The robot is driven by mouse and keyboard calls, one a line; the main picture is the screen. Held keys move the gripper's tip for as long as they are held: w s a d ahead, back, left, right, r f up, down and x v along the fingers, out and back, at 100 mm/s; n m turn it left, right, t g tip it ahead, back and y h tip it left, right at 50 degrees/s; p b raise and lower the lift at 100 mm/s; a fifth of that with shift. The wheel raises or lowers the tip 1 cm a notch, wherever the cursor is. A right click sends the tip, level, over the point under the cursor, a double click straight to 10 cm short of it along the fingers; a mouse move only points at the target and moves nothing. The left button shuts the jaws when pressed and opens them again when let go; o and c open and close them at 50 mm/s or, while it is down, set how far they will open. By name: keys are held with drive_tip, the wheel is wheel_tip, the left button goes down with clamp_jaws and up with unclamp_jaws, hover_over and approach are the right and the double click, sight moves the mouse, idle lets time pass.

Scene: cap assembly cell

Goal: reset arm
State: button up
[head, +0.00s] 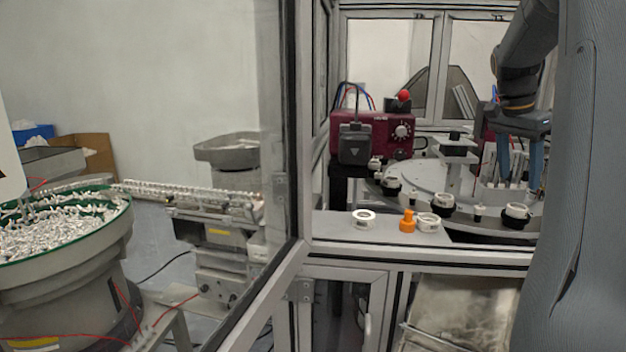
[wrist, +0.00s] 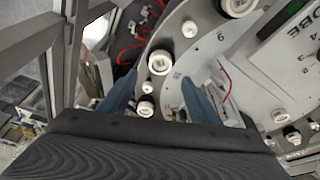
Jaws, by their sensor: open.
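My gripper (head: 518,160) is at the right of the head view, above the round indexing table (head: 420,176), with its blue fingers pointing down. In the wrist view the two blue fingers of my gripper (wrist: 158,98) are spread apart with nothing held between them. Beyond them lies the round table (wrist: 205,50) with white ring parts in its rim seats, such as one white ring part (wrist: 146,106) near the left finger. My arm hides part of the cell's right side in the head view.
A metal frame post (head: 290,120) and front rail (head: 410,255) bound the cell. A white ring (head: 364,216), an orange piece (head: 407,221) and another ring part (head: 428,222) are on the front ledge. A maroon machine (head: 385,135) stands behind. A vibratory bowl (head: 65,230) is at left.

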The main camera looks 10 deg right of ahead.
sight(517, 211)
drive_tip(key=p+x, duration=0.1)
drive_tip(key=x, duration=0.7)
drive_tip(key=shift+p, duration=0.3)
drive_tip(key=shift+r, duration=0.25)
